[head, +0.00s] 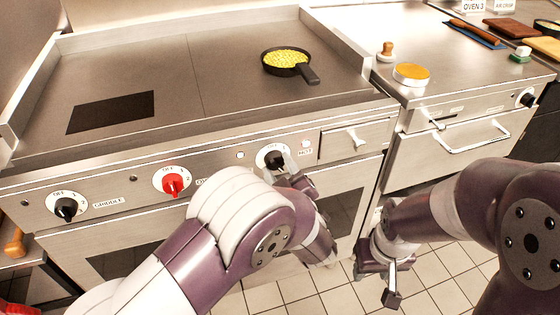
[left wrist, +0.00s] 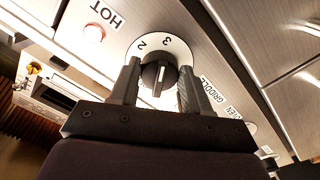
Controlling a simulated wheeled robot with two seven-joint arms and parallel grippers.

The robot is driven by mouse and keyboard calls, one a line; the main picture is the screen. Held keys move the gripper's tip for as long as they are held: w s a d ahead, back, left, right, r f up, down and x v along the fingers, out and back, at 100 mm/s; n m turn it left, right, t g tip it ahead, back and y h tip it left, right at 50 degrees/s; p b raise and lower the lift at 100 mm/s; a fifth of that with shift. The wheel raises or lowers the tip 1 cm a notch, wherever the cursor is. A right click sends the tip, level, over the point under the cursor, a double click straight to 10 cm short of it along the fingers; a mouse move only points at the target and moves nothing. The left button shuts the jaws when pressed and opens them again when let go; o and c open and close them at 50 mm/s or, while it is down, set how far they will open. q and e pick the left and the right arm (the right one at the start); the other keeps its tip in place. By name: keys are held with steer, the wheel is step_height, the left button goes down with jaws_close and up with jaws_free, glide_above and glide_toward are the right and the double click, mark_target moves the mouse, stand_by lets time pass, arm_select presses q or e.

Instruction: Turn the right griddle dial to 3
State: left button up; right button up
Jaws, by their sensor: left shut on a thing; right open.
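The right griddle dial (head: 265,153) is a black knob on a white disc on the front panel, partly covered by my left gripper (head: 290,174). In the left wrist view, the dial (left wrist: 160,74) sits between the two fingers of my left gripper (left wrist: 159,88), which is shut on the knob. The numerals 2 and 3 show on the disc above the knob. A white line runs roughly upright on the knob's face; I cannot tell which end is the pointer. The lower disc is hidden. My right gripper (head: 385,272) is open and empty, low in front of the cabinet.
A red dial (head: 172,183) and a black left dial (head: 66,208) are on the same panel. A HOT lamp (left wrist: 94,32) is beside the right dial. A pan of yellow food (head: 286,60) stands on the griddle top. A drawer (head: 352,139) is right of the dial.

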arm_select(q)
steer(key=shift+m+p, duration=0.3)
steer(key=shift+m, duration=0.1)
steer(key=o, duration=1)
steer(key=p+v, duration=0.1)
steer(key=v, duration=1.1)
steer(key=shift+s+d, duration=0.1)
steer(key=shift+s, duration=0.25)
